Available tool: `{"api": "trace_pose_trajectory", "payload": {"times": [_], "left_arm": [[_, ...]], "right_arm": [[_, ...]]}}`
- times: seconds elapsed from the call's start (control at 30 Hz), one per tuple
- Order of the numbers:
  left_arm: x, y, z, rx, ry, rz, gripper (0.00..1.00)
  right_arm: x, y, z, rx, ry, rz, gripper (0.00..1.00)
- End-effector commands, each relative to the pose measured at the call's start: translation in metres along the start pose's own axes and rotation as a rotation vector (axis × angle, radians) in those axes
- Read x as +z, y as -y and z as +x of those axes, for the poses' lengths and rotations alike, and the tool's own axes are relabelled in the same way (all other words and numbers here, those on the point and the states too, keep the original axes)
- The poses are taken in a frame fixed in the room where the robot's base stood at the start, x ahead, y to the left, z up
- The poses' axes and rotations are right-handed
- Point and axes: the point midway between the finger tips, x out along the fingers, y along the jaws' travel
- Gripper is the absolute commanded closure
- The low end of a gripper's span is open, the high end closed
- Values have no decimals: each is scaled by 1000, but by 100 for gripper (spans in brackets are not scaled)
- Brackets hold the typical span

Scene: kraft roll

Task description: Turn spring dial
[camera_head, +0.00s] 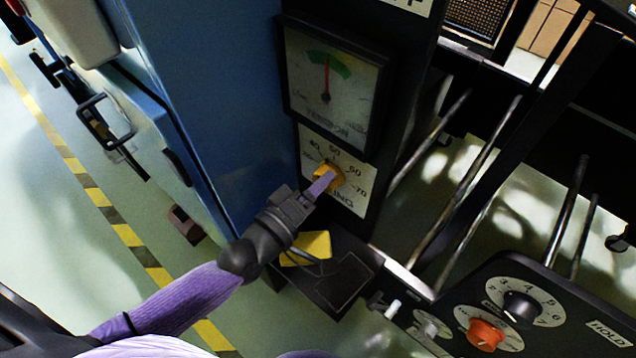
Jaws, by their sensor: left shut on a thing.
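The spring dial is a small yellow knob (328,176) on a white numbered plate (350,197) on the machine's dark upright panel. The visible numbers run from about 40 to 70 around it. My left gripper (323,183) reaches up from the lower left and is shut on the yellow knob. Its fingers cover part of the knob, so the knob's exact pointing is hard to tell. Above the plate, a square tension gauge (333,85) has a red needle pointing about straight up into a green band. My right gripper is not in view.
A blue cabinet (215,100) stands left of the panel. A black console (545,305) with a black knob (521,307) and an orange knob (486,333) is at the lower right. Metal rods (470,190) run right of the panel. Yellow-black floor tape (95,190) lies at left.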

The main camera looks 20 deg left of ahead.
Motion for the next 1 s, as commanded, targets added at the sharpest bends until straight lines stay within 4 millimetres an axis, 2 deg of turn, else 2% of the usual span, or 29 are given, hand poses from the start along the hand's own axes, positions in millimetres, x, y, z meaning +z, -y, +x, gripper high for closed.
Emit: {"api": "trace_pose_trajectory", "payload": {"times": [0.37, 0.4, 0.53, 0.87, 1.0], "left_arm": [[-1, 0, 0, 1, -1, -2, 96], [-1, 0, 0, 1, -1, -1, 30], [0, 0, 0, 1, -1, -1, 3], [0, 0, -4, -1, 1, 0, 1], [-1, -2, -31, -3, 4, 1, 1]], "right_arm": [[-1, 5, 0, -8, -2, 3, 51], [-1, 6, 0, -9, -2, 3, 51], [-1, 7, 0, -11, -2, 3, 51], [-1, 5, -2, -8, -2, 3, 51], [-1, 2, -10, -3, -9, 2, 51]]}}
